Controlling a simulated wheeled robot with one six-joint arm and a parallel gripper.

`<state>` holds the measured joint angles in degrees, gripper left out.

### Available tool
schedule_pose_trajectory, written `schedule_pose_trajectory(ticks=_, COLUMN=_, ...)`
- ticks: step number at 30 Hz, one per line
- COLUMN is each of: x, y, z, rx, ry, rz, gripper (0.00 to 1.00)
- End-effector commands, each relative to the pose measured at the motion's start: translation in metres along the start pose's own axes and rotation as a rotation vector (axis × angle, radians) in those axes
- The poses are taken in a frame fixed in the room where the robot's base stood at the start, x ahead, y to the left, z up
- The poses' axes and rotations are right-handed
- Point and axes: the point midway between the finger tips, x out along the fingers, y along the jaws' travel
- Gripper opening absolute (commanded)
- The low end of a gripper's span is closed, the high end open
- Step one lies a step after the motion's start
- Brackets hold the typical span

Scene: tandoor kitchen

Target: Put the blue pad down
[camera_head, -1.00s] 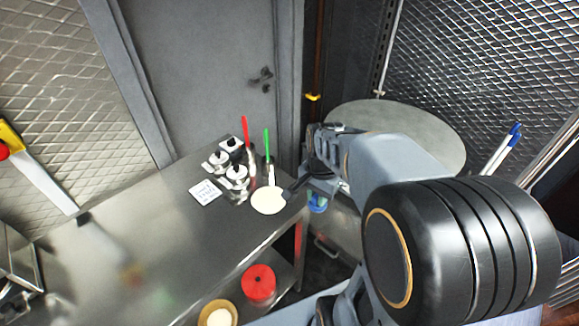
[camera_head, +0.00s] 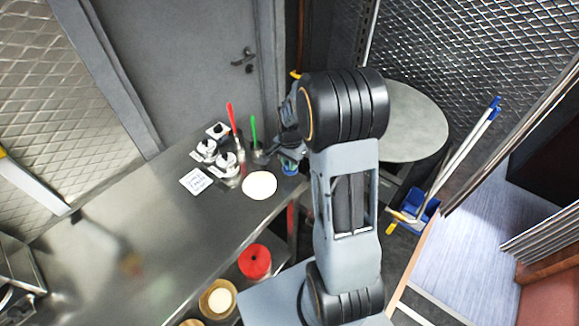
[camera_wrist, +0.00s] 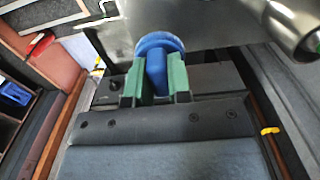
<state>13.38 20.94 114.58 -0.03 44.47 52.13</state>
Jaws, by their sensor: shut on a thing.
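The blue pad (camera_wrist: 158,42) is a round blue disc with a thick blue stem. In the wrist view my gripper (camera_wrist: 154,82) is shut on the stem with its two green fingers, and the disc shows beyond the fingertips. In the head view the blue pad (camera_head: 289,166) is a small blue patch below my gripper, at the right end of the steel counter (camera_head: 150,235). My arm hides most of the gripper there. I cannot tell whether the pad touches the counter.
A pale round disc (camera_head: 260,185) lies at the counter's right end. Shakers (camera_head: 227,166), a white card (camera_head: 195,181) and red (camera_head: 232,118) and green (camera_head: 253,128) handled tools stand near it. A round grey table (camera_head: 415,125) is behind my arm. The counter's left part looks clear.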

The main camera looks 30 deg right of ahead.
Motion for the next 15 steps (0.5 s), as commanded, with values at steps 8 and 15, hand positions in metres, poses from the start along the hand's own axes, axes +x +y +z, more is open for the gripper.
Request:
schedule_pose_trajectory(ticks=8, x=0.021, y=-0.007, z=-0.004, rx=0.000, ry=-0.003, rz=0.004, gripper=0.00)
schedule_pose_trajectory(ticks=15, x=0.040, y=-0.007, z=-0.004, rx=-0.001, ry=0.000, rz=0.000, gripper=0.00)
